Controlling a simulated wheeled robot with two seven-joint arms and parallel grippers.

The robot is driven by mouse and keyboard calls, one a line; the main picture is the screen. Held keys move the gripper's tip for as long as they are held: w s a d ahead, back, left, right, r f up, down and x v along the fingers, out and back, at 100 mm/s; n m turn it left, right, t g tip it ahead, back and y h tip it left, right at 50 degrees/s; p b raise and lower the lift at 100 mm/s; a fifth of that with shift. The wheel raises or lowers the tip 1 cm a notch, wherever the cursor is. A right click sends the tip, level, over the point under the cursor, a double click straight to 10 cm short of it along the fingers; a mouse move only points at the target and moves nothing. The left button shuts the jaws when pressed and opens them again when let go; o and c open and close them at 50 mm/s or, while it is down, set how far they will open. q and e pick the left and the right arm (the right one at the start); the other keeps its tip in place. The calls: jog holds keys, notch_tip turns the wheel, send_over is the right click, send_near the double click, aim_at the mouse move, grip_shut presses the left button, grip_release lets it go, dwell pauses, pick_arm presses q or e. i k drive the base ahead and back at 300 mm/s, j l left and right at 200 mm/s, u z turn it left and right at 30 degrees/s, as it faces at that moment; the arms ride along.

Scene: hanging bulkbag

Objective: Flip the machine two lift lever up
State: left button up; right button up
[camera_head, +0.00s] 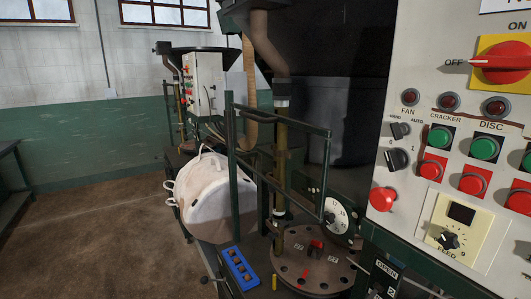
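I cannot tell for certain which part is the machine two lift lever. A black box with a white label (385,270) stands at the lower right edge of the near machine; its lettering is too small to read surely. A second machine with a pale control panel (204,82) stands farther back. Neither of my grippers shows in the head view.
A large control panel (440,170) with red and green buttons fills the right side. A dark green frame (232,170) stands before a white bulk bag (210,195). A round plate with holes (330,280) lies at the bottom. The brown floor (90,240) at left is clear.

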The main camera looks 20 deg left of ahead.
aim_at(204, 280)
jog(key=j+u, duration=0.1)
jog(key=u, duration=1.15)
jog(key=i+j+z, duration=0.1)
jog(key=i+j, duration=0.2)
jog(key=i, duration=0.2)
